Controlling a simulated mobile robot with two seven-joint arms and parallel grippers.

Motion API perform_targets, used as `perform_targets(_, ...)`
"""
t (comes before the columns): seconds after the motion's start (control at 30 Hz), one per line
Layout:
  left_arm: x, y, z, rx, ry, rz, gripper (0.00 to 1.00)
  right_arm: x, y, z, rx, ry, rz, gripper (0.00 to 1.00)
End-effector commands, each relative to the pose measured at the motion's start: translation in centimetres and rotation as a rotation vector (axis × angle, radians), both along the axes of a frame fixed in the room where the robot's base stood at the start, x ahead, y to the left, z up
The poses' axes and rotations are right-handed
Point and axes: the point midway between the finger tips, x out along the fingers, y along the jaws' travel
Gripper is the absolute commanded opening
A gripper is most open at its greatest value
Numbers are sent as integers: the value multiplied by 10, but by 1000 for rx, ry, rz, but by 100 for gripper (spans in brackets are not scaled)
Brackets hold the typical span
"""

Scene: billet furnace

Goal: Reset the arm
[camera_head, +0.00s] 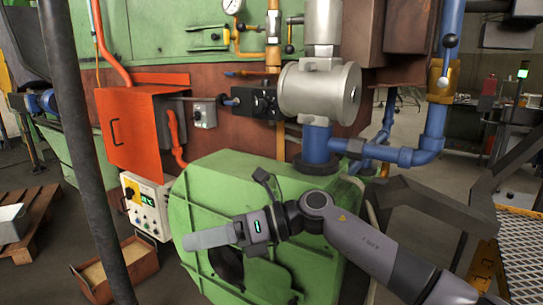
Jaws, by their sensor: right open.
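My right arm (370,250) comes in from the lower right and reaches left across the front of a green furnace housing (225,180). It is bent at a grey and black joint. My right gripper (205,238) points left, in front of the housing's round dark opening (228,264). It is seen side-on, with one pale grey finger showing clearly; the other is hidden or overlapped. It is open and nothing shows in it. I cannot tell if it touches the housing. My left gripper is not in view.
An orange box (135,130) and white control panel (147,205) stand left of the housing. A dark pole (85,150) crosses the left side. Blue pipes (400,156) and a grey cylinder (320,92) rise behind my arm. Grey railing (470,190) and grating (522,255) lie right.

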Motion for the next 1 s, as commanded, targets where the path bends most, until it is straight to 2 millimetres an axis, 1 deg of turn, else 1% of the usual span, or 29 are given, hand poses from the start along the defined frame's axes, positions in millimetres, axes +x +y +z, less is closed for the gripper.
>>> perform_targets(0.03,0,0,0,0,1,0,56,-6,2,-7,71,84,-26,66)
perform_targets(0.1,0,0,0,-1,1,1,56,-9,3,-11,169,198,-71,66)
perform_targets(0.23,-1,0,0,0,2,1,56,-11,-3,-21,338,421,-167,66)
perform_targets(0.37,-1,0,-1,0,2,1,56,-8,-20,-35,494,650,-275,66)
perform_targets(0.47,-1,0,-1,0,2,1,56,-5,-38,-52,606,830,-366,66)
perform_targets(0.57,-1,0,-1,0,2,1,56,-2,-61,-74,711,1008,-463,66)
perform_targets(0.67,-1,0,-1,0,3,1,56,-3,-86,-101,811,1187,-564,66)
perform_targets(0.77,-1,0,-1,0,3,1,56,-7,-114,-133,904,1364,-671,66)
perform_targets(0.87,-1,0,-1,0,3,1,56,-17,-144,-167,992,1538,-782,66)
perform_targets(0.97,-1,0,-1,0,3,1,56,-34,-174,-204,1076,1706,-898,66)
perform_targets(1.0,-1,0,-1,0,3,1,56,-42,-186,-218,1108,1771,-946,66)
